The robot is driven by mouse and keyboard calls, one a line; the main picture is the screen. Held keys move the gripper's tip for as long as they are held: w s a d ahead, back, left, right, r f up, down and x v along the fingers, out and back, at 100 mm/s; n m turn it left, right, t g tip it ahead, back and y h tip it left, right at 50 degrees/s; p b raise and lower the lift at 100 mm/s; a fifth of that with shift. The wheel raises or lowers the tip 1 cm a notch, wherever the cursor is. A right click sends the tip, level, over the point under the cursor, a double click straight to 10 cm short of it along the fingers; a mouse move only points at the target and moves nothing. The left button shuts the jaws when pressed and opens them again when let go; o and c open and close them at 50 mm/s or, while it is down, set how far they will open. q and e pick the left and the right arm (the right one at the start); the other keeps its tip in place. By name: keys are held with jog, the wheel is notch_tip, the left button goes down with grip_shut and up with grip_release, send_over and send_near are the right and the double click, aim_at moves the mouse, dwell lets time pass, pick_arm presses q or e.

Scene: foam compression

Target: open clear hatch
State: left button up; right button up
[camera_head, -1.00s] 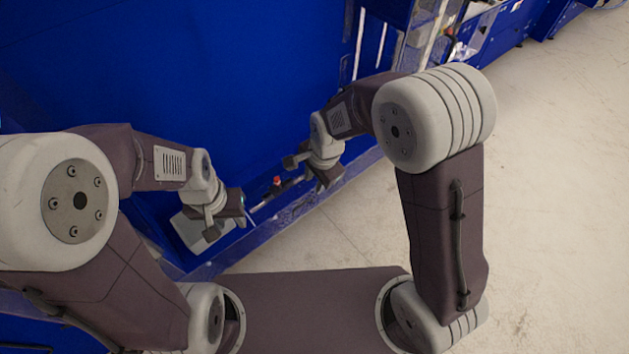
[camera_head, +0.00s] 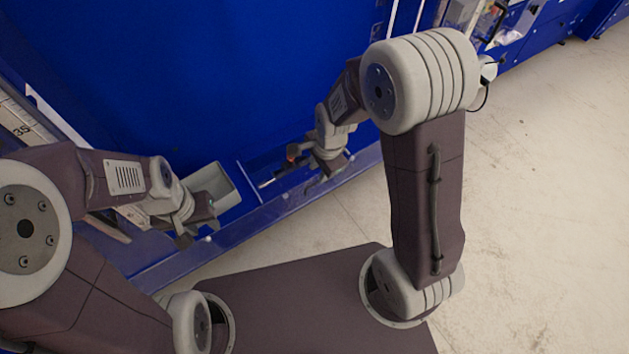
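I cannot make out a clear hatch in this view. A large blue machine panel (camera_head: 200,80) fills the upper left and middle. My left gripper (camera_head: 196,228) is at the lower left, in front of the machine's lower blue ledge and next to a grey open bin. My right gripper (camera_head: 322,176) is near the middle, above the ledge's right part. Both are small and seen from above and behind, so their finger openings cannot be told. I see nothing held in either.
The grey bin (camera_head: 213,186) sits on the blue ledge (camera_head: 262,222). A dark, thin object with a red part (camera_head: 292,154) lies near my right gripper. A pale strip marked "35" (camera_head: 18,125) is at the left edge. Bare pale floor (camera_head: 540,220) is open at right.

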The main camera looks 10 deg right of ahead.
aim_at(316, 183)
jog(key=f, duration=0.2)
jog(key=w+f+b, duration=0.1)
jog(key=f, duration=0.4)
jog(key=shift+w+a+f, duration=0.25)
jog(key=shift+f, duration=0.05)
grip_shut()
dwell(0.9)
